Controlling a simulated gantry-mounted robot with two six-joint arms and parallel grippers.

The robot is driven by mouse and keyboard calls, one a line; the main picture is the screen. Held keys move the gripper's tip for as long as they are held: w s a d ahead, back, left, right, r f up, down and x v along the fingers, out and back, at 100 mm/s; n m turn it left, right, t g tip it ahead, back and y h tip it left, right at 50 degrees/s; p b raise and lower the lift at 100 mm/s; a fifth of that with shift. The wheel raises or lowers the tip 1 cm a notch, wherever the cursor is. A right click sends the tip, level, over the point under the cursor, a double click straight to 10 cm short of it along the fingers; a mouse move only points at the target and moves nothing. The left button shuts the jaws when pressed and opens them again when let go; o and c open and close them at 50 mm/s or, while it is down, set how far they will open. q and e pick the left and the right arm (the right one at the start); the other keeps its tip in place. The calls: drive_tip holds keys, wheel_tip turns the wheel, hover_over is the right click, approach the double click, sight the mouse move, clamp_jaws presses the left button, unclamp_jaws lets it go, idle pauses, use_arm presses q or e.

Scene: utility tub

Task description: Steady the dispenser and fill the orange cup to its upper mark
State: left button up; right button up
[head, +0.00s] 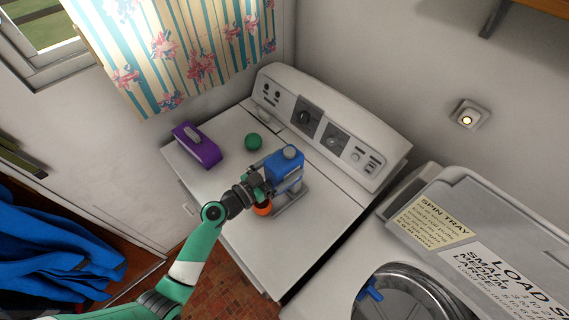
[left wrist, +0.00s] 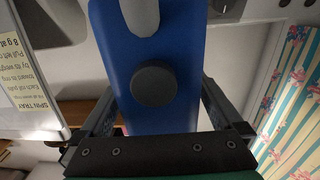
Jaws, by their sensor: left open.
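My left gripper (head: 268,180) is open, close to the dispenser. In the left wrist view my left gripper (left wrist: 160,110) has one finger on each side of the blue body; contact is not clear. My right gripper is not in view.
A grey tray (head: 291,203) lies under the dispenser. A green ball (head: 253,141) and a purple box (head: 197,148) stand to the left. The control panel (head: 320,127) rises behind. A second machine with an open tub (head: 405,290) stands at right. The washer's front right is clear.

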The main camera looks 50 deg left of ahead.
use_arm(q)
drive_tip(key=shift+w, duration=0.1)
clamp_jaws()
idle(0.5)
idle(0.8)
